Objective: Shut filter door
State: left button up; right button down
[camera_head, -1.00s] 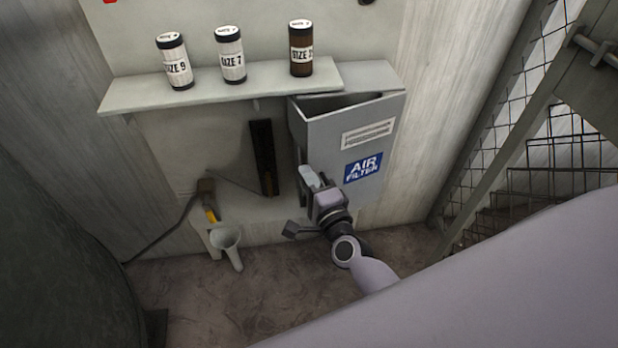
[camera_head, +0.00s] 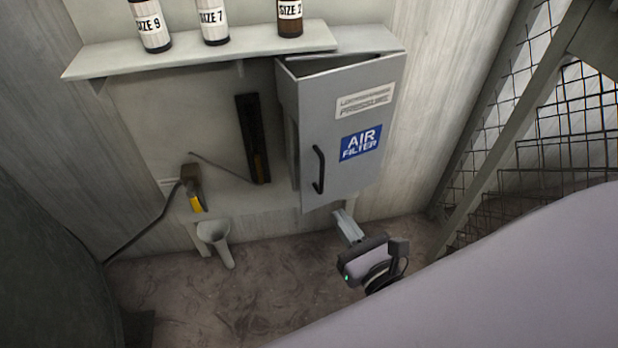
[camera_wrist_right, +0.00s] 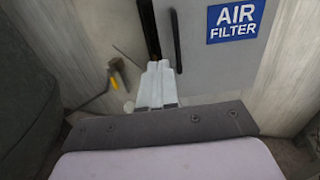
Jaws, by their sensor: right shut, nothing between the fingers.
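The grey air filter door (camera_head: 355,105) with a blue AIR FILTER label stands ajar on its cabinet; a gap shows along its top and left side. Its black vertical handle (camera_head: 318,170) is near the door's left edge. My right gripper (camera_head: 344,218) is shut and empty, just below the door's lower edge in the head view. In the right wrist view, the shut fingers (camera_wrist_right: 158,82) point up toward the door (camera_wrist_right: 215,70), with the handle (camera_wrist_right: 176,42) beyond their tips. I cannot tell whether they touch the door. My left gripper is not in view.
A shelf (camera_head: 200,50) with bottles marked SIZE 9, SIZE 7 and another size is above left. Mesh fencing (camera_head: 500,110) and stairs are right. The floor (camera_head: 270,290) is clear.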

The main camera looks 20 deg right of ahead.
aim_at(300, 162)
jog(key=w, duration=0.9)
jog(key=w+p, duration=0.1)
jog(key=w, duration=0.4)
jog(key=shift+a, duration=0.35)
jog(key=w+b, duration=0.1)
jog(key=w, duration=0.2)
jog(key=w+b, duration=0.1)
jog(key=w, duration=0.2)
jog(key=shift+w+a+f, duration=0.1)
jog(key=shift+w+a, duration=0.1)
jog(key=shift+w+d+r+b, duration=0.1)
jog(key=shift+w+r+b, duration=0.2)
jog(key=shift+r+b, duration=0.05)
